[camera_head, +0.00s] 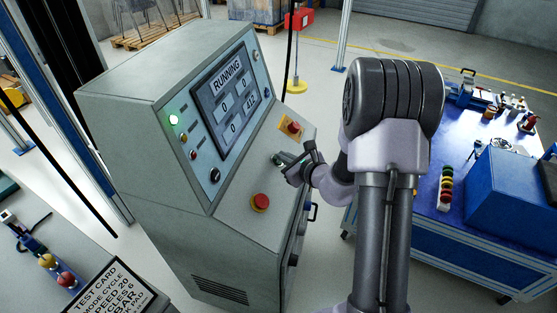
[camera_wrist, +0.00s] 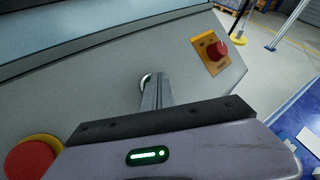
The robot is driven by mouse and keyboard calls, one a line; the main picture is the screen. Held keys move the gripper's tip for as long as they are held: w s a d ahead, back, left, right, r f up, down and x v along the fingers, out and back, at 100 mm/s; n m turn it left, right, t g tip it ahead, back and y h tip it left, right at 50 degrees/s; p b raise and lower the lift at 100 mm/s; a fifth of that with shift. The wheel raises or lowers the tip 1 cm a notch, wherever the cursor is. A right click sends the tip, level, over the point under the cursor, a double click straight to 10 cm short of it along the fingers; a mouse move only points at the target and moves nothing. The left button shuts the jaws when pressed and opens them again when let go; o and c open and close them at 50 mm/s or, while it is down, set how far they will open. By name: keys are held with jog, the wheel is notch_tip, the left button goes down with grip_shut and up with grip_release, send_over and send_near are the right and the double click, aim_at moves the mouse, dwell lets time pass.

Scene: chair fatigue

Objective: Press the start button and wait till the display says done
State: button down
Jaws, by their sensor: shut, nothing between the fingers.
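The grey control console (camera_head: 150,140) has a display (camera_head: 228,95) that reads "RUNNING" above several number boxes. A green lamp (camera_head: 173,119) beside the display is lit. My gripper (camera_head: 279,160) is shut and empty, with its tips at the sloping panel between two red buttons. In the wrist view, the shut fingers (camera_wrist: 156,92) point at a small round button with a pale rim (camera_wrist: 145,80). The fingers hide most of this button, and I cannot tell whether they touch it or read its label.
A red mushroom button on a yellow plate (camera_head: 292,127) is on the panel above my gripper. Another red button with a yellow collar (camera_head: 260,202) is below it. A blue workbench (camera_head: 440,215) stands right. A test card (camera_head: 112,290) lies at lower left.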

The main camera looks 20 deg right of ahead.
dwell(0.4)
jog(key=shift+s+d+r+p, duration=0.3)
jog(key=shift+r+p, duration=0.15)
jog(key=shift+r, duration=0.15)
jog(key=r+p, duration=0.1)
jog(key=s+d+r+p, duration=0.1)
jog(key=d+r+p, duration=0.1)
jog(key=r, duration=0.1)
jog(key=shift+s+r, duration=0.1)
jog(key=shift+s, duration=0.25)
dwell(0.5)
